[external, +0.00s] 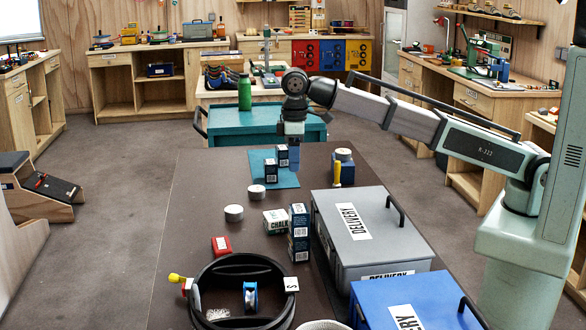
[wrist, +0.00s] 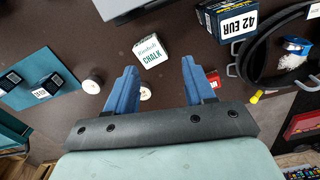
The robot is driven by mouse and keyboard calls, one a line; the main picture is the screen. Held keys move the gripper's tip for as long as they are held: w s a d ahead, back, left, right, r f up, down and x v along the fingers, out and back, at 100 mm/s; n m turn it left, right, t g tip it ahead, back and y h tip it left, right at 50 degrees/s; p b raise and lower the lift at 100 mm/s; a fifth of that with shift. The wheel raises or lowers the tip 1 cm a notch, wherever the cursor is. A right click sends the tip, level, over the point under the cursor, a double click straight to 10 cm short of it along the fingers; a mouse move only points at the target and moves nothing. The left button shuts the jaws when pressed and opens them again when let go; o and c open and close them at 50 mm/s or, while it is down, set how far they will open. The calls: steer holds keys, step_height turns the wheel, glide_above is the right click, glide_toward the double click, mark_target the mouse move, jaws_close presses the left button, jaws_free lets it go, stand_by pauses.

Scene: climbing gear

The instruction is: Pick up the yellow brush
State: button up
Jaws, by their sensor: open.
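A slim yellow piece (external: 337,173), which may be the yellow brush, stands upright against a dark blue box (external: 345,158) near the far end of the brown table. A second small yellow piece (external: 176,278) lies by the black hose ring at the near left, and a yellow tip also shows in the wrist view (wrist: 255,97). I cannot tell for sure which is the brush. My gripper (external: 293,168) points down above the table, left of the upright yellow piece. In the wrist view its blue fingers (wrist: 158,76) are apart with nothing held between them.
A grey delivery case (external: 345,255) and a blue one (external: 450,312) stand on the right side. A chalk box (external: 275,222), stacked dark boxes (external: 299,245) and white rolls (external: 233,213) lie mid-table. Small boxes sit on a teal mat (external: 290,182). The table's left side is mostly clear.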

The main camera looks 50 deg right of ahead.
steer(key=w+d+m, duration=0.1)
steer(key=d+m, duration=0.2)
steer(key=d, duration=0.6)
steer(key=w+d+f+m, duration=0.1)
steer(key=d+m, duration=0.3)
steer(key=d, duration=0.5)
steer(key=w+d+m, duration=0.2)
steer(key=d+m, duration=0.2)
steer(key=d, duration=0.6)
steer(key=shift+f, duration=0.35)
steer(key=m, duration=0.3)
steer(key=shift+s+d+f+m, duration=0.1)
steer(key=shift+s+m, duration=0.2)
steer(key=shift+s, duration=0.05)
steer(key=m, duration=0.5)
steer(key=shift+s, duration=0.1)
steer(key=m, duration=0.5)
steer(key=shift+f, duration=0.15)
glide_above(337, 183)
steer(key=d, duration=0.1)
step_height(337, 183, down, 8)
steer(key=shift+r, duration=0.1)
steer(key=shift+w+a+f, duration=0.1)
steer(key=shift+w+f, duration=0.05)
steer(key=shift+f, duration=1.3)
steer(key=shift+w+f, duration=0.1)
steer(key=shift+f, duration=1.35)
